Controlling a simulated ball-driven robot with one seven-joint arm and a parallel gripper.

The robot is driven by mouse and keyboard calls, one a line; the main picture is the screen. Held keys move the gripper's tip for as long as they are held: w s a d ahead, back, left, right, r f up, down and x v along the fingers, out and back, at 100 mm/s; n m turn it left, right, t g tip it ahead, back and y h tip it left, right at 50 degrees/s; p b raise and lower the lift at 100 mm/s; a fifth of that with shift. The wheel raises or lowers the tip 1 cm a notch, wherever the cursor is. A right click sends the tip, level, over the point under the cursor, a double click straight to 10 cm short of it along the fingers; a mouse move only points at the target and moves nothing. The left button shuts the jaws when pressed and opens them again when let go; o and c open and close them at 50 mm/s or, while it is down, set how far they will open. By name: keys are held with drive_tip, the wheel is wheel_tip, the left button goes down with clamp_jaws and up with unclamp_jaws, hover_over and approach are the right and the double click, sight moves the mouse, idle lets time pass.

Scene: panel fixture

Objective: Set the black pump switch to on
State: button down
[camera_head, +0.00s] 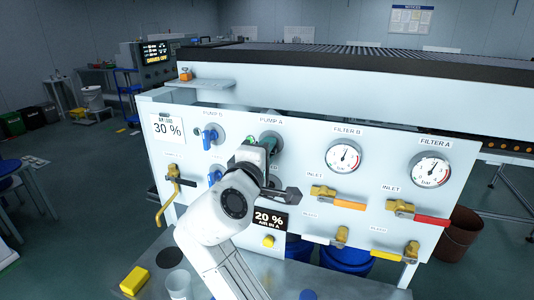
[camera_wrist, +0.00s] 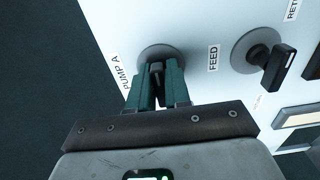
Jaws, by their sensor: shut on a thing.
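The black pump switch (camera_wrist: 155,68) sits on a round grey base (camera_wrist: 158,51) beside the label PUMP A in the wrist view. My gripper (camera_wrist: 158,72) has its green fingers shut on the switch handle, one on each side. Only a small dark part of the handle shows between the fingers, so its exact angle is hard to tell. In the head view my gripper (camera_head: 268,145) is at the grey base (camera_head: 276,139) below the PUMP A label, and my wrist hides most of the handle.
Another black handle (camera_wrist: 278,66) stands near the FEED label, close to my gripper. Blue handles (camera_head: 209,138) are left of my arm. Yellow valves (camera_head: 324,192) and round gauges (camera_head: 343,157) fill the panel's right. A shelf (camera_head: 200,83) juts out above.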

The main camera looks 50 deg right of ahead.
drive_tip(key=shift+f, duration=0.1)
idle(0.3)
drive_tip(key=c, duration=1.2)
unclamp_jaws()
drive_tip(key=shift+o, duration=0.2)
drive_tip(key=b+v, duration=0.1)
drive_tip(key=v, duration=0.9)
drive_tip(key=shift+a, duration=0.4)
drive_tip(key=shift+s, duration=0.15)
